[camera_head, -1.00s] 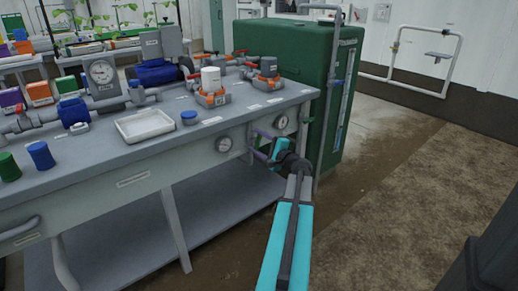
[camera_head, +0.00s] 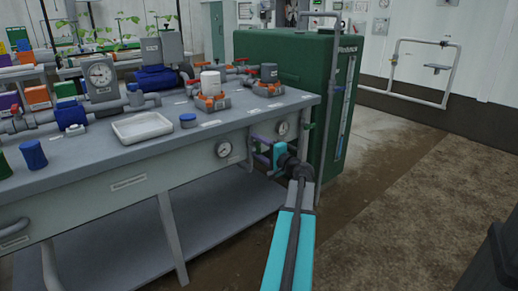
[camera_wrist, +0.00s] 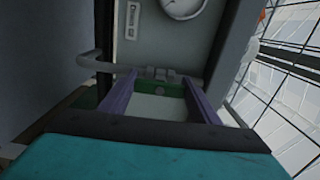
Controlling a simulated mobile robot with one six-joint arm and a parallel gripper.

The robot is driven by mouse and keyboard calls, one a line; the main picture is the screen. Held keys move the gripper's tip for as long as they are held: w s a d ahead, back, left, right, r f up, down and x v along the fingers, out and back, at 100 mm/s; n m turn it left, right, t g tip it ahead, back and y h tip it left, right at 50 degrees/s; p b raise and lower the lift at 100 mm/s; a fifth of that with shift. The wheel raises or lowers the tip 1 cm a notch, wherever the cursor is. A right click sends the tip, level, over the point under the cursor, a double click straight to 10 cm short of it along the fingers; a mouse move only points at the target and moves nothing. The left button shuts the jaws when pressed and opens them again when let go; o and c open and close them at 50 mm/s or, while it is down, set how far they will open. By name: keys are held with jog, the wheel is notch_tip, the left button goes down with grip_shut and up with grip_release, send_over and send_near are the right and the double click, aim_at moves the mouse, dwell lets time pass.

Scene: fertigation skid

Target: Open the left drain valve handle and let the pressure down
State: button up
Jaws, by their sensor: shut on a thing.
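Small grey blocks (camera_wrist: 160,74) sit at the fingertips. A label plate (camera_wrist: 132,20) is on the panel beside the handle, too blurred to read surely. I cannot tell from these views whether this is the left drain valve handle. In the head view my arm partly hides the grip.
A white tray (camera_head: 142,127) and orange-based valves (camera_head: 211,101) are on the bench top. A green tank (camera_head: 290,62) stands at the right end. The brown floor (camera_head: 405,190) on the right is open.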

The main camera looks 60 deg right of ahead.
jog(key=shift+s+d, duration=0.1)
jog(key=shift+s, duration=0.05)
jog(key=o, duration=1)
jog(key=shift+o, duration=0.2)
jog(key=p+v, duration=0.3)
jog(key=v, duration=1)
jog(key=shift+s+a, duration=0.2)
jog(key=shift+s, duration=0.15)
jog(key=shift+w, duration=0.1)
